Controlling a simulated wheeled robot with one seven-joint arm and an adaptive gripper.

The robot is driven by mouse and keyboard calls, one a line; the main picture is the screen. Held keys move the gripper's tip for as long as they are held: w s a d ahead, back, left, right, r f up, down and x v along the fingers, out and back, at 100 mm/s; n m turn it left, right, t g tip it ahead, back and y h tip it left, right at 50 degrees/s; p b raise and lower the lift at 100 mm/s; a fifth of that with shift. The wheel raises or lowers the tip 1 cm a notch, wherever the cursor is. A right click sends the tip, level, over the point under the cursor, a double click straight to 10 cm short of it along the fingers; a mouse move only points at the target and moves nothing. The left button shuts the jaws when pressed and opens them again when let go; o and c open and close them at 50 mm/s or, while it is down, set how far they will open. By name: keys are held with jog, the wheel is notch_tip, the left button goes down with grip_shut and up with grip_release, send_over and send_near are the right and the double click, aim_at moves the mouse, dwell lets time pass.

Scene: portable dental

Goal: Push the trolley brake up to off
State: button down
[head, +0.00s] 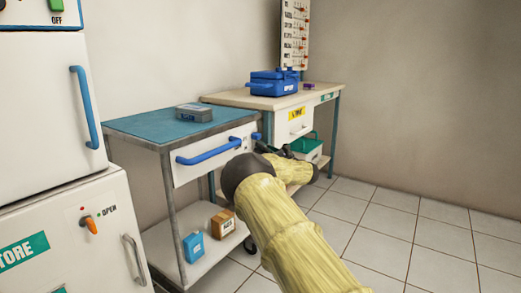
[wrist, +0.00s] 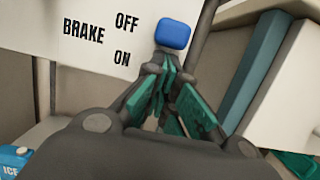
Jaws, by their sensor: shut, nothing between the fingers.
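The trolley (head: 140,124) has a teal top and a white front panel with a blue bar handle (head: 208,152). The brake's blue knob (wrist: 173,33) stands at the right of the panel, beside the printed BRAKE, OFF and ON labels (wrist: 122,40). It sits between the OFF and ON lines, and I cannot tell its exact setting. The knob also shows small in the head view (head: 257,136). My gripper (wrist: 165,68) is shut and empty, its fingertips just below the knob. I cannot tell whether they touch it. In the head view my arm hides most of the gripper.
A grey box (head: 194,112) lies on the trolley top; a blue carton (head: 194,247) and an orange-brown box (head: 222,223) stand on its lower shelf. A bench (head: 245,99) with a blue case (head: 273,84) stands behind. White cabinets (head: 45,110) are at left. Tiled floor at right is clear.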

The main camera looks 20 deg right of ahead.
jog(key=s+d+f+p, duration=0.3)
jog(key=s+d+f, duration=0.2)
jog(key=s, duration=0.3)
jog(key=shift+d+f, duration=0.3)
jog(key=shift+f, duration=0.2)
dwell(0.4)
